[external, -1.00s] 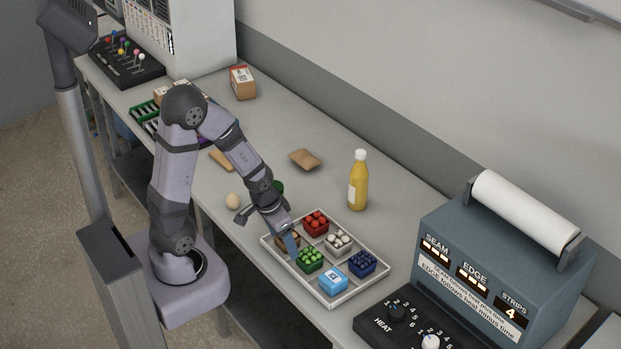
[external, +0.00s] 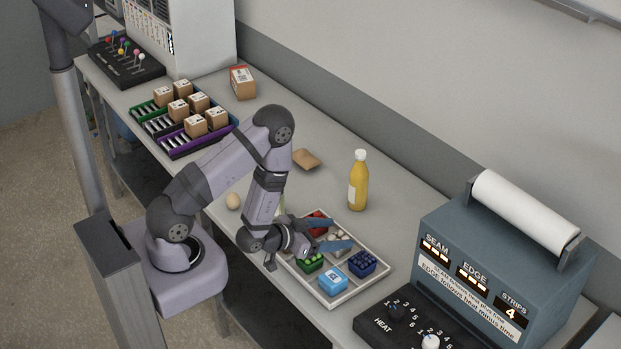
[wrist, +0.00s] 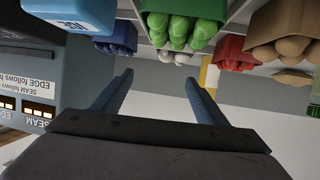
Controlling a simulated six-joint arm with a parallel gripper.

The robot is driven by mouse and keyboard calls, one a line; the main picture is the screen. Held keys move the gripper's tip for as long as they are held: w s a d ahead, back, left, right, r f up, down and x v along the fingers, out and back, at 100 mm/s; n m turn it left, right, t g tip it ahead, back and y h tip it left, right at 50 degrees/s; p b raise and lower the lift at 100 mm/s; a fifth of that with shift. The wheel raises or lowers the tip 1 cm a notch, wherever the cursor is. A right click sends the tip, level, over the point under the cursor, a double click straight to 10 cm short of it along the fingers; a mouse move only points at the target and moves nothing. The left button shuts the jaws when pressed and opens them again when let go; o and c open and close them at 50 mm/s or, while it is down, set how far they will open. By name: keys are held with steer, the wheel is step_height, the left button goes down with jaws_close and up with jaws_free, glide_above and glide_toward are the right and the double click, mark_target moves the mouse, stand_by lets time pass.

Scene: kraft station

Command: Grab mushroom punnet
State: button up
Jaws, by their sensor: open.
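The mushroom punnet, a pale punnet with white round tops (external: 336,236), sits in a compartment of the divided tray (external: 333,303) in the external view. The gap looks empty, and I cannot tell how high the fingers are above the tray.
A green punnet (external: 310,263), red punnet (external: 317,217), dark blue punnet (external: 362,263) and light blue carton (external: 333,280) share the tray. A brown punnet (wrist: 280,25) shows in the wrist view. A juice bottle (external: 358,182) stands behind the tray; the sealing machine (external: 500,270) is right.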

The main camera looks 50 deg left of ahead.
mark_target(339, 238)
steer(key=shift+s+d+t, duration=0.1)
steer(key=shift+s+t, duration=0.3)
steer(key=shift+n+y, duration=0.7)
steer(key=shift+y, duration=0.1)
steer(key=s+a+f, duration=0.2)
steer(key=shift+s+a+f, duration=0.15)
steer(key=shift+s+f, duration=0.1)
steer(key=shift+s, duration=0.05)
steer(key=shift+w+f+b, duration=0.35)
steer(key=shift+w+b, duration=0.2)
steer(key=shift+b, duration=0.05)
steer(key=shift+w+b, duration=0.45)
steer(key=shift+w+d+f+b, duration=0.2)
steer(key=shift+w+f+b, duration=0.2)
steer(key=shift+w+b, duration=0.2)
steer(key=shift+w+r, duration=0.1)
steer(key=shift+w, duration=0.2)
steer(key=shift+d+p+x, duration=0.2)
steer(key=shift+p+x, duration=0.85)
steer(key=shift+x, duration=0.6)
steer(key=shift+f, duration=0.2)
